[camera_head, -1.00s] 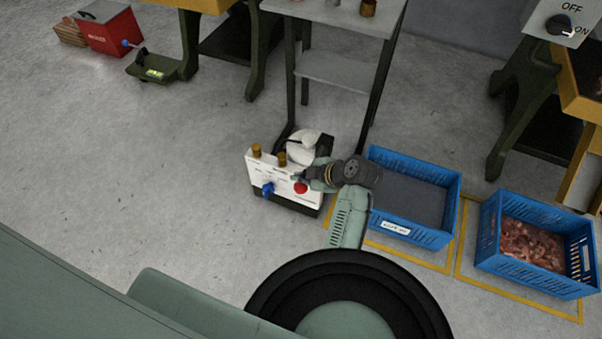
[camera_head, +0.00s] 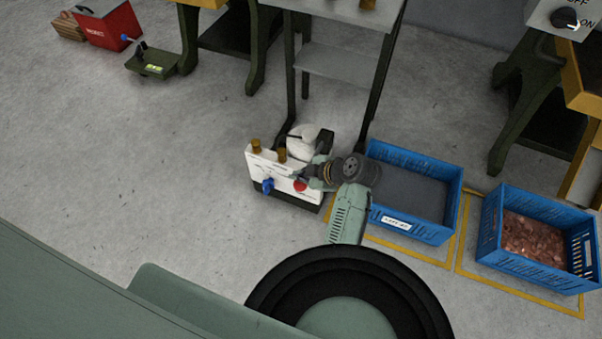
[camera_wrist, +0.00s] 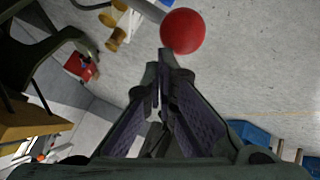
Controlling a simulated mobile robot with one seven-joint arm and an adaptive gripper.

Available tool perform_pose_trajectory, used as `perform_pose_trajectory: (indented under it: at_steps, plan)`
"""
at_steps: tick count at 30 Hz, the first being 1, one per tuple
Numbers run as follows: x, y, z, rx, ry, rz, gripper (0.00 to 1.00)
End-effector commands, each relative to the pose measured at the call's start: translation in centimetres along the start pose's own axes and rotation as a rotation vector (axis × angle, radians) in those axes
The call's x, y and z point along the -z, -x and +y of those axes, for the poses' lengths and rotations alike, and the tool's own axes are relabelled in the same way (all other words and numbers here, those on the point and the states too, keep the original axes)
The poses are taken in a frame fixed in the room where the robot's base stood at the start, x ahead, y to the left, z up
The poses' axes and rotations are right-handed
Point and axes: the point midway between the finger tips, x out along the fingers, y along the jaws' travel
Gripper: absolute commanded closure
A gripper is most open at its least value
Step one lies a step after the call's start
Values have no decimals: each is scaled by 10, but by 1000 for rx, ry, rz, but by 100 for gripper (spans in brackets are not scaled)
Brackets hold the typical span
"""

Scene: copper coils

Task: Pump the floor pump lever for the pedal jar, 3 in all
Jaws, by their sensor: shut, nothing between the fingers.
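A white-fronted unit (camera_head: 262,167) stands on the floor with two brass knobs (camera_head: 282,155), a blue valve handle (camera_head: 267,186) and a whitish rounded part (camera_head: 300,141) behind. A red ball (camera_head: 299,185) shows at its front; a red ball, seemingly the same, is just beyond my fingertips in the wrist view (camera_wrist: 183,31). My gripper (camera_wrist: 163,62) is shut and empty, its tips beside the ball; whether they touch it I cannot tell. In the head view my gripper (camera_head: 309,176) is at the unit's right side and partly hides it. Any lever shaft is hidden.
A blue crate (camera_head: 395,223) stands right of the unit, and another crate (camera_head: 490,223) holds copper scraps. A grey stand (camera_head: 340,66) is behind. A small green floor unit (camera_head: 152,64) with a blue-tipped handle and a red box (camera_head: 112,28) are far left. Left floor is clear.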

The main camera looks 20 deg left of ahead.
Motion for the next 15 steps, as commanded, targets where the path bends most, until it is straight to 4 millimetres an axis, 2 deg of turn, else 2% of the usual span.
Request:
perform_pose_trajectory:
  at_steps: [1,9,15]
  plan:
    - [-3,-4,-9,13,-17,4,100]
    - [12,15,6,12,-11,4,100]
    - [14,16,8,10,-9,4,100]
